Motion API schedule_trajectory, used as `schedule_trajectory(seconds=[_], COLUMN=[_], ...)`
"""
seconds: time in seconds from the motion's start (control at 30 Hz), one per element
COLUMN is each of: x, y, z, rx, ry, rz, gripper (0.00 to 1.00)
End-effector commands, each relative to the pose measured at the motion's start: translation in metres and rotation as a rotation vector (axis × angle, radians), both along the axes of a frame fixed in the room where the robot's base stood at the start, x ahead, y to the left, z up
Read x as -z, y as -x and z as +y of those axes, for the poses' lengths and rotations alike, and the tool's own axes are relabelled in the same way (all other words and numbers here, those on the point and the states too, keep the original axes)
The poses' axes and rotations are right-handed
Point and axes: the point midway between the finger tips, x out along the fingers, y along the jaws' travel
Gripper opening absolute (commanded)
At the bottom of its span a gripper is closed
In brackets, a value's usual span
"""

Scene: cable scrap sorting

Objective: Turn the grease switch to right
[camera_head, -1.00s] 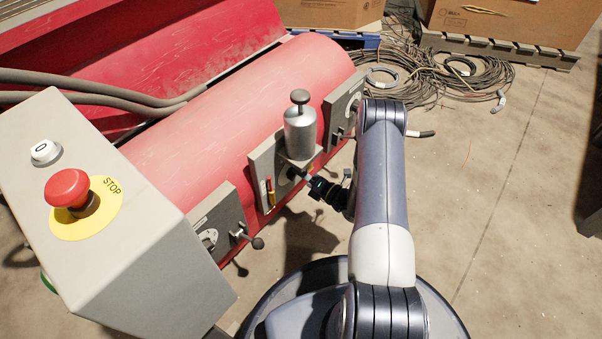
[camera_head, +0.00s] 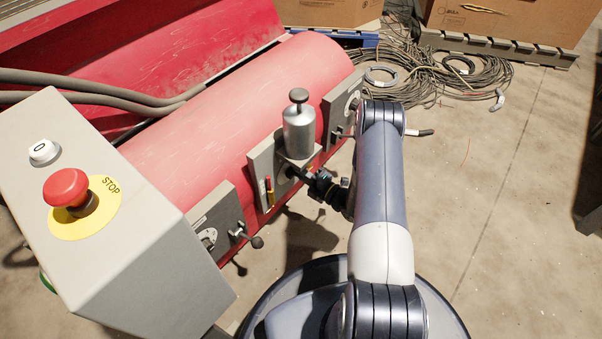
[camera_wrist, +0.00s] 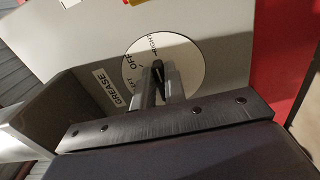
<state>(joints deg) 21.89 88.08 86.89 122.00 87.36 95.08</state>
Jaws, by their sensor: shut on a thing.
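The grease switch is a dark handle (camera_wrist: 157,70) on a round white dial (camera_wrist: 188,62) marked LEFT, OFF and RIGHT in the wrist view. A GREASE label (camera_wrist: 109,90) sits beside the dial on a grey plate (camera_wrist: 75,35). My gripper (camera_wrist: 160,88) is shut on the handle, its two fingers on either side of it. The fingers partly cover the handle and dial, so I cannot tell exactly which mark it points to. In the head view, my gripper (camera_head: 297,173) reaches the grey plate (camera_head: 261,165) below a metal cylinder (camera_head: 299,133), and the switch is mostly hidden.
The red machine (camera_head: 215,110) runs along the left. A control box (camera_head: 150,250) with a red stop button (camera_head: 67,188) stands at the front left. Another lever (camera_head: 250,238) sticks out below. Cable coils (camera_head: 440,75) lie behind my arm. The floor to the right is clear.

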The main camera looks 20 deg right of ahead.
Motion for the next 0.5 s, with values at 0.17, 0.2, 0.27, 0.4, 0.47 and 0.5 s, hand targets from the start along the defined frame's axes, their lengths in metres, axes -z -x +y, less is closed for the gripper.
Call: schedule_trajectory(seconds=[0.17,0.2,0.27,0.4,0.47,0.5], x=[0.0011,0.0011,0.0011,0.0011,0.0009,0.0008], y=[0.0006,0.0006,0.0006,0.0006,0.0005,0.0005], z=[-0.0003,-0.0003,-0.0003,-0.0003,-0.0002,-0.0002], rx=[0.001,0.001,0.001,0.001,0.001,0.001], ry=[-0.001,-0.001,-0.001,-0.001,0.000,0.000], rz=[0.005,0.004,0.004,0.003,0.003,0.003], gripper=[0.00,0.00,0.00,0.19,0.24,0.28])
